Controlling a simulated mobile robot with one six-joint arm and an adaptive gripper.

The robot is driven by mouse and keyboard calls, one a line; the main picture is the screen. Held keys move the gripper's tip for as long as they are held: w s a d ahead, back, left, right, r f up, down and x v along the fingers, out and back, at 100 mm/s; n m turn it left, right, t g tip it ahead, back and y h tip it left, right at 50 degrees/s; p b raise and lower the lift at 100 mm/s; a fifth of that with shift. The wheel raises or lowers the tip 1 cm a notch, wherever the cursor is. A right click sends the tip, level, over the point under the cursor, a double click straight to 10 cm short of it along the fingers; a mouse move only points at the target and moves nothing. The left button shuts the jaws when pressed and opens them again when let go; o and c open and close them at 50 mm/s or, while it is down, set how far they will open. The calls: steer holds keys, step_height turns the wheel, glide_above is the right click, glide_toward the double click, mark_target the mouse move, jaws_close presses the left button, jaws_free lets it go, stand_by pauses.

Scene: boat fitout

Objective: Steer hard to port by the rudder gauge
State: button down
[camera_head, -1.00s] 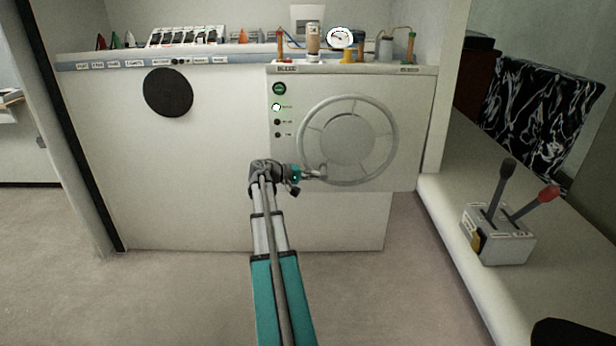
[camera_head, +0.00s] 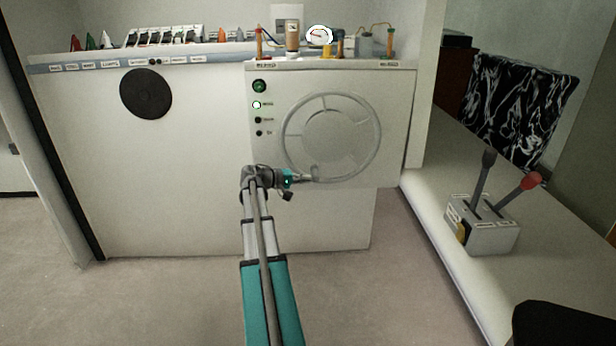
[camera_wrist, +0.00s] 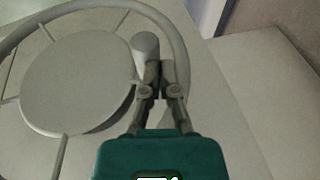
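The grey steering wheel (camera_head: 332,137) is on the front of the white console. A short round knob (camera_head: 314,172) stands out from its lower rim, just left of the bottom; it also shows in the wrist view (camera_wrist: 146,46). My gripper (camera_head: 308,178) reaches in from the left, its tips at the knob. In the wrist view the fingers of my gripper (camera_wrist: 160,70) are close together beside the knob, seemingly touching it and not around it. A round white dial gauge (camera_head: 320,36), probably the rudder gauge, stands on the console top; its reading is too small to tell.
Bottles and small fittings stand around the gauge. A green button (camera_head: 259,86) and small lights sit left of the wheel. A black disc (camera_head: 146,93) is on the panel. A lever box (camera_head: 482,225) with black and red handles stands on the right ledge. The floor in front is clear.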

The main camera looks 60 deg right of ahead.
steer(key=shift+w, duration=0.1)
steer(key=w+a, duration=0.9)
steer(key=w, duration=0.1)
steer(key=shift+w, duration=0.2)
stand_by(0.4)
steer(key=shift+r, duration=0.1)
